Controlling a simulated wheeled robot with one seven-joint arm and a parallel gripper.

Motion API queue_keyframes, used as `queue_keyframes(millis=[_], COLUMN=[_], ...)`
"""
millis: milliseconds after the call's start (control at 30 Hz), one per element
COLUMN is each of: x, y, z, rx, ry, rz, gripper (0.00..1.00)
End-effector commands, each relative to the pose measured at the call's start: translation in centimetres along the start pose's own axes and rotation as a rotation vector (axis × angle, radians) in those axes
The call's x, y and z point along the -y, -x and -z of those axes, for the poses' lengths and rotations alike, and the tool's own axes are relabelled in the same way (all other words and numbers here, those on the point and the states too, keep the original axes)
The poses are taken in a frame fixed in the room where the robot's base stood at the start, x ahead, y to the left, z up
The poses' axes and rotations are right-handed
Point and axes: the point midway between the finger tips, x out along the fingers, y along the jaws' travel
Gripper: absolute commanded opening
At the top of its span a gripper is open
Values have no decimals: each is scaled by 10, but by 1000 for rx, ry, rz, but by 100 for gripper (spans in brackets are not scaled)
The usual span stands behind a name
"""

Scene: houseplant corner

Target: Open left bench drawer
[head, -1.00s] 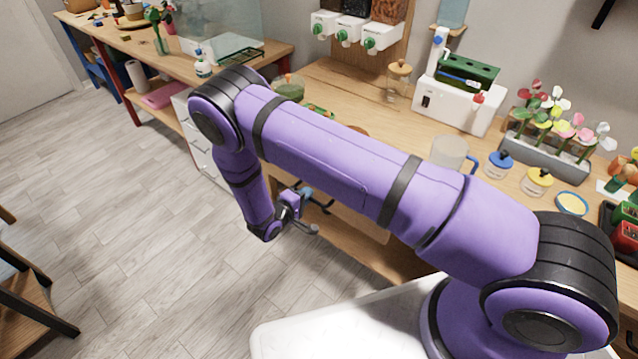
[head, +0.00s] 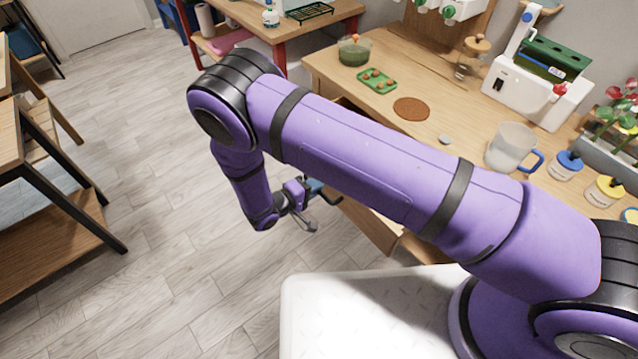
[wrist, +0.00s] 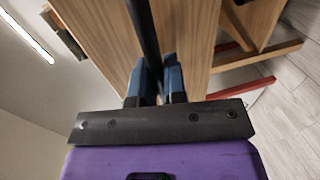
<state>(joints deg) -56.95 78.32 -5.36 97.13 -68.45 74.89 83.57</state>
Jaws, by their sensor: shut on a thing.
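My gripper (head: 318,188) is low in front of the wooden bench, partly behind my purple arm in the head view. In the wrist view its two blue fingertips (wrist: 157,78) are closed around a dark bar handle (wrist: 143,30). The handle lies along a wooden front (wrist: 190,35), which fills the middle of that view. In the head view a wooden panel (head: 372,225) shows below my arm, close to the gripper.
The bench top (head: 440,95) carries a green-filled bowl (head: 354,51), a green tray (head: 377,80), a brown disc (head: 411,108) and a clear mug (head: 511,148). A dark-legged wooden shelf (head: 60,240) stands at left. Open floor (head: 170,290) lies between.

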Motion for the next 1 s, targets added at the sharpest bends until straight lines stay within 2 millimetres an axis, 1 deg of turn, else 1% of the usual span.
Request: queue_keyframes(millis=[267, 300, 367, 633, 733, 867, 1000], x=[0, 0, 0, 0, 0, 0, 0], y=[0, 0, 0, 0, 4, 20, 47], z=[0, 0, 0, 0, 0, 1, 1], rx=[-1, -1, -1, -1, -1, -3, -5], ry=[0, 0, 0, 0, 0, -1, -1], rz=[1, 1, 1, 0, 1, 1, 1], gripper=[0, 22, 35, 36, 36, 36, 36])
